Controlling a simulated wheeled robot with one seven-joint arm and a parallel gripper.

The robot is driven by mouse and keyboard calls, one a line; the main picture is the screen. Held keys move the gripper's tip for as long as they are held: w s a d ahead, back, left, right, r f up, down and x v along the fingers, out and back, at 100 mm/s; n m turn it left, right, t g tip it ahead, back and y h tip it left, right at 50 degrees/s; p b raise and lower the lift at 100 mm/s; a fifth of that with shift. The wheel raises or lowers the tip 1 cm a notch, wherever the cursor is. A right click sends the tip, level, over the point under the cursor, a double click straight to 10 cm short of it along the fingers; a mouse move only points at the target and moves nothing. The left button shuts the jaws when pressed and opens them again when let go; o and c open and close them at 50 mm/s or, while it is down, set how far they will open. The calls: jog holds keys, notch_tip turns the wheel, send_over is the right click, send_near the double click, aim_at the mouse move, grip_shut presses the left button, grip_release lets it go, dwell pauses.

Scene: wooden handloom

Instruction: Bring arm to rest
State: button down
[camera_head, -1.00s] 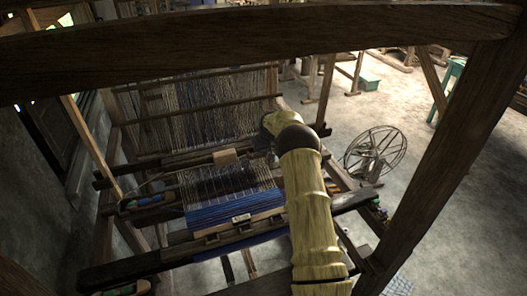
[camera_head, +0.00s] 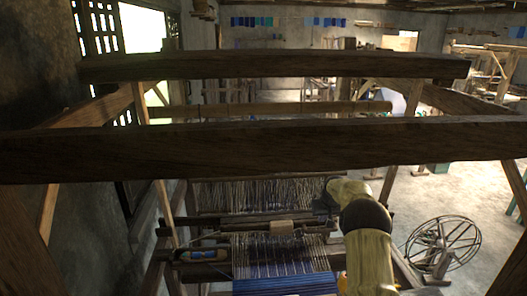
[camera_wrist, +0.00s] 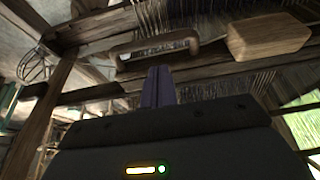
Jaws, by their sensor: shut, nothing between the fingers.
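My gripper (camera_wrist: 158,86) shows in the wrist view as two dark fingers pressed together, with nothing between them. In the head view my pale yellow arm reaches up from the lower right over the loom's right side; its fingers cannot be made out there. The wooden handloom carries blue cloth (camera_head: 285,286) and rows of warp threads (camera_head: 262,193). A wooden block (camera_head: 282,227) sits on a crossbar, left of my arm's end; a wooden block (camera_wrist: 268,38) also shows beyond the fingers in the wrist view, apart from them.
A thick dark beam (camera_head: 250,150) crosses the head view in front of the loom, with another beam (camera_head: 270,65) behind it. A shuttle (camera_head: 203,255) lies at the loom's left. A spoked wheel (camera_head: 442,248) stands on open floor at right. A curved wooden handle (camera_wrist: 155,45) lies beyond the fingers.

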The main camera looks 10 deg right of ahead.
jog(key=s+a+r+g+b, duration=0.1)
jog(key=s+a+b, duration=0.45)
jog(key=s, duration=0.85)
jog(key=s+a+r+g+b, duration=0.1)
jog(key=s+a+b, duration=0.1)
jog(key=s+a, duration=0.85)
jog(key=s+f+b, duration=0.2)
jog(key=s+f, duration=0.1)
jog(key=s, duration=1.5)
jog(key=shift+s+d+f, duration=0.2)
jog(key=shift+d, duration=0.15)
